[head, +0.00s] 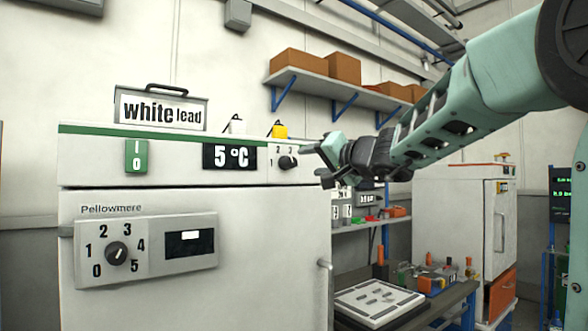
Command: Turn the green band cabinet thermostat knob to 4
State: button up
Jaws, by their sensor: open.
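The white cabinet (200,270) with a green band (190,139) along its top fills the left side. Its upper panel has a small dark knob (287,162) with numbers 2 and 3 above it, beside a 5 °C display (229,156). The numbers on this dial's right side are hard to read near my gripper. A lower plate carries another dark knob (117,253) ringed by 0 to 5; its white mark seems to point up and right, between 3 and 4. My gripper (314,162) is open and empty, just right of the upper knob, with no clear contact.
A green switch (136,156) sits on the upper panel. A "white lead" case (160,108) and a yellow-topped item (279,130) stand on the cabinet. A bench (420,312) and second white cabinet (455,220) stand beyond.

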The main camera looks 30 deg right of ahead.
aim_at(293, 163)
jog(key=w+p, duration=0.2)
jog(key=w, duration=0.6)
jog(key=shift+w+a, duration=0.15)
jog(key=c, duration=1)
